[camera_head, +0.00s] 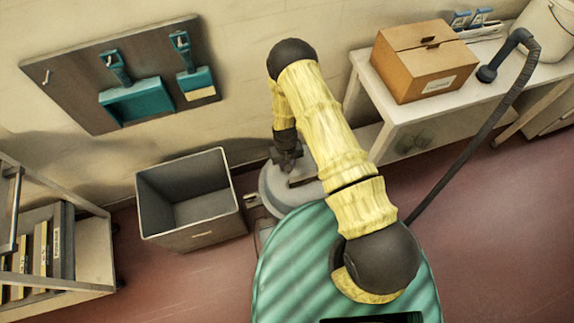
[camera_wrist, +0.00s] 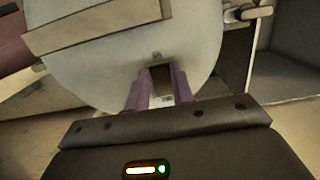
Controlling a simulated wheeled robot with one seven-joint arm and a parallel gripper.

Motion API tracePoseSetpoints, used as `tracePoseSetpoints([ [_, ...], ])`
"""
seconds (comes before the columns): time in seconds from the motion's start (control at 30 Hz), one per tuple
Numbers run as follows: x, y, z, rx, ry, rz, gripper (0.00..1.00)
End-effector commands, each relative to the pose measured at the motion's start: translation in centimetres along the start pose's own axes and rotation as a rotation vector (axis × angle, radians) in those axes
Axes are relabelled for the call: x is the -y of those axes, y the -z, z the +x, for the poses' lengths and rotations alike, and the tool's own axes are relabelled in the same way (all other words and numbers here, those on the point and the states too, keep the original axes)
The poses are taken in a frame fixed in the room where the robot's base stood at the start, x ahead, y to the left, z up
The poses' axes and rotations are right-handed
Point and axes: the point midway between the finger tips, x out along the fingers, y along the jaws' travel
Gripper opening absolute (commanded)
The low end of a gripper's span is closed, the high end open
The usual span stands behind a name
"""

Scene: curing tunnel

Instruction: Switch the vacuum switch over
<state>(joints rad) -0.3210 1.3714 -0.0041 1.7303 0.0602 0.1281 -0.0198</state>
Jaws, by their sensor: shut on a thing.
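The vacuum is a light grey rounded drum (camera_head: 275,190) on the floor, partly hidden by my arm in the head view. Its pale top (camera_wrist: 120,55) fills the upper middle of the wrist view, with a beige bar across it. A small dark switch (camera_wrist: 160,77) stands near the edge of that top. My gripper (camera_wrist: 160,90) has its two purple fingers on either side of the switch, shut on it. In the head view my gripper (camera_head: 288,163) points down over the drum, and the switch is hidden there. Which way the switch is set cannot be told.
A grey open bin (camera_head: 190,232) stands left of the vacuum. A dark hose (camera_head: 470,155) runs up to the white table (camera_head: 415,115), which bears a cardboard box (camera_head: 420,72). A shelf (camera_head: 85,275) with binders is at lower left. A tool board (camera_head: 70,98) hangs on the wall.

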Motion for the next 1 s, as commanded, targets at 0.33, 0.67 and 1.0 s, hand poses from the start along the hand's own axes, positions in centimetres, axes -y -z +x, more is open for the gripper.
tracePoseSetpoints([
  [0.33,0.08,0.51,0.15,0.142,0.001,-0.001,0.01],
  [0.67,0.08,0.46,-0.25,0.173,0.0,-0.001,0.01],
  [1.0,0.05,0.48,-0.26,0.172,0.0,-0.001,0.45],
])
